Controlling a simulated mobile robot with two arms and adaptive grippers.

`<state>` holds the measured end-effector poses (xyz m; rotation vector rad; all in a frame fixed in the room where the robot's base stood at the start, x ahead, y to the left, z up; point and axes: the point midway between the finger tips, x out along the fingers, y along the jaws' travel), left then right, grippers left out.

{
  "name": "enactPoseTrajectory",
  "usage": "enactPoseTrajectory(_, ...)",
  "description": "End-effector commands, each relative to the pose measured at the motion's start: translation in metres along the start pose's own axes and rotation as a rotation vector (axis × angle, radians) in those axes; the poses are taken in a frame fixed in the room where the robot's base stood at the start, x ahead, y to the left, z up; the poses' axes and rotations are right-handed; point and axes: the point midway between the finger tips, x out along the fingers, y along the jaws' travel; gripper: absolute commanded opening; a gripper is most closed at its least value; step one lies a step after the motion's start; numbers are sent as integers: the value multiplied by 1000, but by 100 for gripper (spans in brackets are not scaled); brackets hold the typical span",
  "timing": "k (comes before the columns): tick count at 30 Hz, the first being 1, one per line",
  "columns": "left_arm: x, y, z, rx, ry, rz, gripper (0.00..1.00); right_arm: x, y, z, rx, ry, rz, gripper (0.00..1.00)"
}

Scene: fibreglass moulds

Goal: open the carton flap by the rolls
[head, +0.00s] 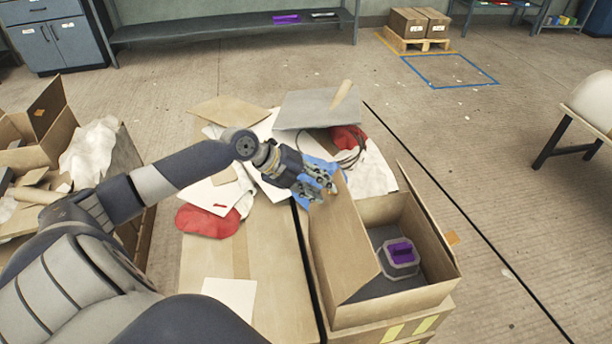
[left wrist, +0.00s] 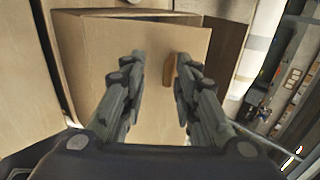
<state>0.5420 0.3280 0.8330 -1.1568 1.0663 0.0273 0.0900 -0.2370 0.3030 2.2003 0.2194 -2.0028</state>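An open brown carton (head: 447,272) stands at the right end of the work surface in the head view. Its left flap (head: 343,240) stands up, tilted, and the flap also fills the middle of the left wrist view (left wrist: 150,110). A small orange-tan tab (left wrist: 169,72) shows on the flap in the wrist view. My left gripper (head: 322,186) is at the flap's upper edge; in the wrist view its two fingers (left wrist: 160,56) are apart, with the tab between them, nearer the right finger. Contact with the tab cannot be told. My right gripper is not in view.
A grey block with a purple insert (head: 400,252) sits inside the carton. Red cloth (head: 208,220), a grey sheet (head: 315,108) and a tan tube (head: 342,93) lie around my left arm. Another open carton (head: 45,130) is at left. The floor at right is largely clear.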

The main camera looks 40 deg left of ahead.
Motion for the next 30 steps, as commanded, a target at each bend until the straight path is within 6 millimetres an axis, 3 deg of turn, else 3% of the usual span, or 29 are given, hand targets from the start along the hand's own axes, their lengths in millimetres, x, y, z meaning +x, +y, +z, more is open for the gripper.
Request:
enactPoseTrajectory(12, -58, 3, 0, 0, 1, 7, 28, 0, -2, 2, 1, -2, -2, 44)
enactPoseTrajectory(30, -106, 1, -1, -1, 3, 3, 28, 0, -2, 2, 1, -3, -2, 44)
